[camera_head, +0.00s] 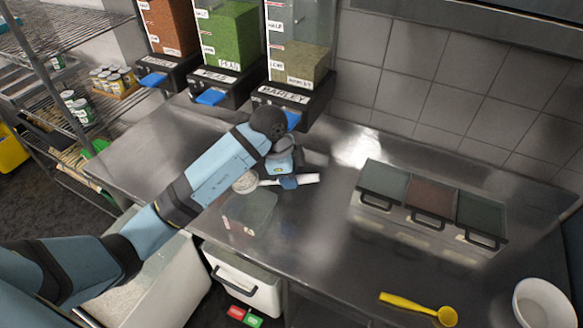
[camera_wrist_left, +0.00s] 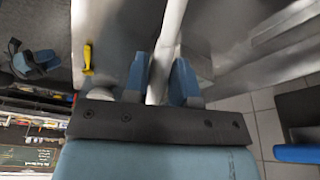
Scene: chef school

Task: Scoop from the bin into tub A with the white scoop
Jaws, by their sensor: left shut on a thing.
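My left gripper (camera_head: 287,180) is shut on the handle of the white scoop (camera_head: 307,179), above the steel counter. The handle sticks out to the right, and the scoop's round head (camera_head: 245,182) shows to the left, partly behind my wrist. In the left wrist view, the blue fingers (camera_wrist_left: 166,82) close around the white handle (camera_wrist_left: 170,35). A clear tub (camera_head: 255,210) with small labels stands on the counter just below the scoop head; I cannot read its letter. A white bin (camera_head: 260,297) with a dark handle stands under the counter. My right gripper does not show in the head view.
Grain dispensers (camera_head: 234,40) stand at the back. A three-part lidded box (camera_head: 430,205) sits at right. A yellow scoop (camera_head: 420,306) and white bowl (camera_head: 543,303) lie at front right. Shelves (camera_head: 70,80) stand at left. The counter's middle is clear.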

